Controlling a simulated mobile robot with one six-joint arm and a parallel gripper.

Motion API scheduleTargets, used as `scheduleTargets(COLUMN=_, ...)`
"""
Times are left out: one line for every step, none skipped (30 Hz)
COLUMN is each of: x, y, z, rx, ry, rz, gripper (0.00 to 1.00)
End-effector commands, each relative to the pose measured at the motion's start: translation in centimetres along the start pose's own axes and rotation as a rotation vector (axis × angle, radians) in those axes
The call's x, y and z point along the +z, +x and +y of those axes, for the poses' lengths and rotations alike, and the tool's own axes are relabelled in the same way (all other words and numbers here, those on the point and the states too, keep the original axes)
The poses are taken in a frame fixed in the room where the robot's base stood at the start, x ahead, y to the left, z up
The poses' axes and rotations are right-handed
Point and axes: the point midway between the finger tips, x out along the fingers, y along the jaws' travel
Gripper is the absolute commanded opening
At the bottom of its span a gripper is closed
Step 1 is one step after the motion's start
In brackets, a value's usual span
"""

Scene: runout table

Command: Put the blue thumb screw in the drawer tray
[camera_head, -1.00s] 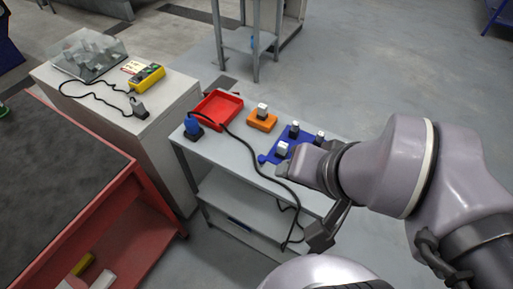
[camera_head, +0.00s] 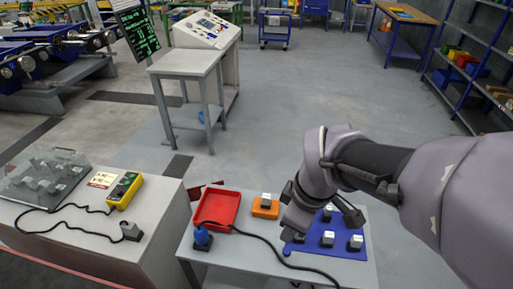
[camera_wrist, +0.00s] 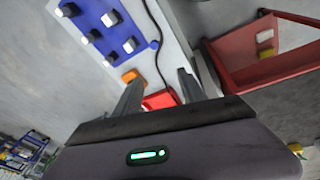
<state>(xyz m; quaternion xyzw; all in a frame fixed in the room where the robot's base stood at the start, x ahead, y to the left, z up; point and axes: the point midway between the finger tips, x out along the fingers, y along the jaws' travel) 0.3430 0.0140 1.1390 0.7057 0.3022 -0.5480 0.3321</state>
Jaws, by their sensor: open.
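A small round blue piece (camera_wrist: 155,44), which may be the thumb screw, lies beside the edge of the blue mat (camera_wrist: 93,15) in the wrist view. It also shows faintly at the mat's left corner in the head view (camera_head: 287,250). A shallow red tray (camera_head: 217,209) sits on the light table, empty as far as I see; whether it is the drawer tray I cannot tell. Its red also shows between my fingers in the wrist view (camera_wrist: 158,100). My gripper (camera_wrist: 158,80) is open and empty above the table. In the head view my arm hides part of the mat.
Several grey-topped black pieces stand on the mat. An orange block (camera_head: 265,208) sits between tray and mat. A blue plug (camera_head: 202,238) with a black cable (camera_head: 262,239) lies near the tray. A side cabinet holds a yellow box (camera_head: 124,190) and a clear case (camera_head: 45,176).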

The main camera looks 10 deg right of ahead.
Motion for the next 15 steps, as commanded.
scheduleTargets(x=-0.2, y=0.2, z=0.7, rx=-0.031, ry=-0.121, rz=-0.03, gripper=0.48)
scheduleTargets(x=-0.3, y=0.7, z=1.1, rx=-0.048, ry=-0.216, rz=-0.046, gripper=0.48)
scheduleTargets(x=-0.4, y=1.4, z=1.6, rx=-0.072, ry=-0.344, rz=-0.064, gripper=0.48)
scheduleTargets(x=-0.4, y=1.9, z=2.0, rx=-0.092, ry=-0.44, rz=-0.074, gripper=0.48)
scheduleTargets(x=-0.5, y=2.5, z=2.4, rx=-0.113, ry=-0.535, rz=-0.083, gripper=0.48)
scheduleTargets(x=-0.4, y=3.2, z=2.8, rx=-0.142, ry=-0.658, rz=-0.093, gripper=0.48)
scheduleTargets(x=-0.4, y=3.8, z=3.0, rx=-0.162, ry=-0.739, rz=-0.097, gripper=0.48)
scheduleTargets(x=-0.3, y=4.3, z=3.2, rx=-0.18, ry=-0.81, rz=-0.099, gripper=0.48)
scheduleTargets(x=-0.3, y=4.9, z=3.4, rx=-0.197, ry=-0.882, rz=-0.1, gripper=0.48)
scheduleTargets(x=-0.3, y=5.3, z=3.5, rx=-0.206, ry=-0.92, rz=-0.101, gripper=0.48)
scheduleTargets(x=-0.2, y=5.5, z=3.5, rx=-0.212, ry=-0.947, rz=-0.101, gripper=0.48)
scheduleTargets(x=-0.2, y=5.8, z=3.5, rx=-0.217, ry=-0.968, rz=-0.1, gripper=0.48)
scheduleTargets(x=-0.2, y=5.8, z=3.5, rx=-0.217, ry=-0.974, rz=-0.1, gripper=0.48)
scheduleTargets(x=-0.1, y=6.0, z=3.5, rx=-0.217, ry=-0.976, rz=-0.1, gripper=0.48)
scheduleTargets(x=-0.1, y=6.3, z=3.4, rx=-0.218, ry=-0.975, rz=-0.1, gripper=0.48)
